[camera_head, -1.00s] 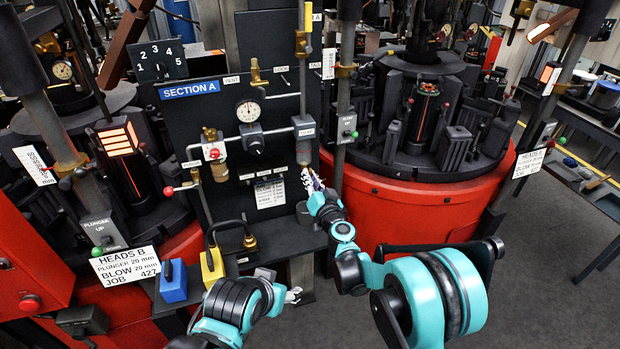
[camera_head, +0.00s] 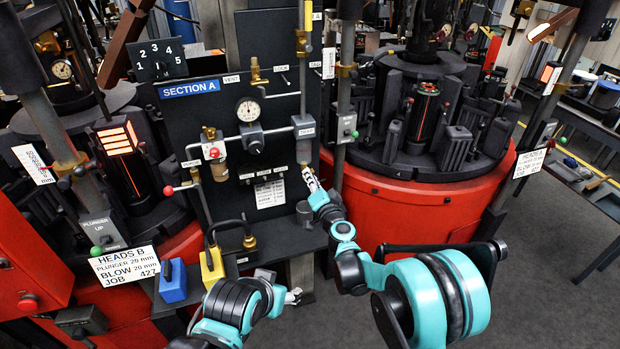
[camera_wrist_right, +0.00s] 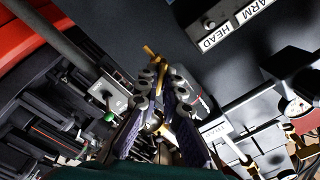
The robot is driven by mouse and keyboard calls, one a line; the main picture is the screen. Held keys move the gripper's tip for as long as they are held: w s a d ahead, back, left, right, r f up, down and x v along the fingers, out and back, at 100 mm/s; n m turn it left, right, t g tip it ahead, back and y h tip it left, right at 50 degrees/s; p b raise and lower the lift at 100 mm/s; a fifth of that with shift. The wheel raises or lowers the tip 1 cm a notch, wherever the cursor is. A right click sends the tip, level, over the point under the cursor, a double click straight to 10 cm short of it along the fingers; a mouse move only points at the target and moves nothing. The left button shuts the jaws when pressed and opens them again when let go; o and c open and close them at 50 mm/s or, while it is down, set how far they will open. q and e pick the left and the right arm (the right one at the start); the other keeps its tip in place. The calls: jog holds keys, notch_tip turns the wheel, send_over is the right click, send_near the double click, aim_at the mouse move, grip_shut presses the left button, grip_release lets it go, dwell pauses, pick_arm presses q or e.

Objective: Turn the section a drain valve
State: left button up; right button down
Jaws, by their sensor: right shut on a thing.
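The SECTION A panel (camera_head: 185,120) is a dark upright board with a blue label, pipes and a round gauge (camera_head: 249,110). The drain valve (camera_head: 303,153) is a small brass fitting low on the right-hand pipe, below a grey filter bowl (camera_head: 303,127). My right gripper (camera_head: 309,175) reaches up to it from below and partly hides it. In the right wrist view, my right gripper (camera_wrist_right: 158,95) is shut on the brass valve (camera_wrist_right: 151,52), which shows between and beyond the fingers. My left gripper (camera_head: 292,296) is low in front of the panel, away from the valve; its fingers are too small to read.
A red-based rotary mould machine (camera_head: 420,205) stands close on the right. A grey post (camera_head: 342,110) rises beside the panel. Dark floor (camera_head: 545,270) is clear at right.

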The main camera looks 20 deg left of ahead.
jog(key=shift+m, duration=4)
jog(key=c, duration=1.7)
grip_release()
jog(key=shift+f, duration=0.1)
jog(key=v, duration=1.2)
jog(key=shift+d, duration=0.1)
